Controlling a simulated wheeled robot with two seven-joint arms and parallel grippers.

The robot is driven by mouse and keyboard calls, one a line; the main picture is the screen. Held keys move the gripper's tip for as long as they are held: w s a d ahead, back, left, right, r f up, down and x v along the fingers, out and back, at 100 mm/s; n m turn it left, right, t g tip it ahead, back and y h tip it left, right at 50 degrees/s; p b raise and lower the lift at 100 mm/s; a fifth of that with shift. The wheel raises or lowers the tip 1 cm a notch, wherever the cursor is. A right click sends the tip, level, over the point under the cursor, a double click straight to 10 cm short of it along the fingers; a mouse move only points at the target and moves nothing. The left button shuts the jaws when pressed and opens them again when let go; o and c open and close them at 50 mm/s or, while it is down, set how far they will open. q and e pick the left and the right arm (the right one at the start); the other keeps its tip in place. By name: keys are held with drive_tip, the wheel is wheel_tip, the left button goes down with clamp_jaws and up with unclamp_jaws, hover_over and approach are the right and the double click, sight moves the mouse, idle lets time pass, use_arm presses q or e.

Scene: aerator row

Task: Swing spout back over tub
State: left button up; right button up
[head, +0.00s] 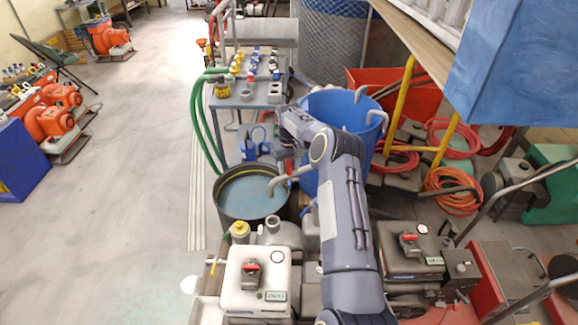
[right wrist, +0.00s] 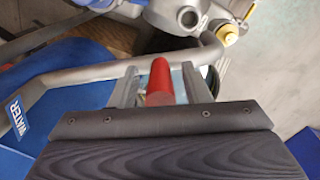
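The grey spout (head: 290,177) is a bent pipe in the head view, beside the blue drum. Its curved end hangs over the right side of the round dark tub (head: 231,214), which holds bluish liquid. My right gripper (head: 286,166) reaches down at the spout from above. In the right wrist view, the grey pipe (right wrist: 92,76) crosses behind the fingers. A red handle (right wrist: 158,80) stands between the two fingers of my right gripper (right wrist: 156,85). Gaps show on both sides of the handle, so the gripper is open around it. My left gripper is not in view.
The blue drum (head: 312,180) stands right of the tub, with more bent pipes at its top. A grey bench (head: 243,99) with small fittings stands behind. Pump units (head: 257,278) are in front.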

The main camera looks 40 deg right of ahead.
clamp_jaws()
drive_tip(key=shift+w, duration=0.1)
drive_tip(key=shift+w+d+m+b, duration=0.15)
drive_tip(key=shift+w+m, duration=0.25)
drive_tip(key=shift+w, duration=0.1)
drive_tip(key=shift+w+d+m+b, duration=0.1)
drive_tip(key=shift+w+m+b, duration=0.05)
drive_tip(key=shift+w+m, duration=0.3)
drive_tip(key=shift+o, duration=0.2)
unclamp_jaws()
wheel_tip(320, 180, up, 8)
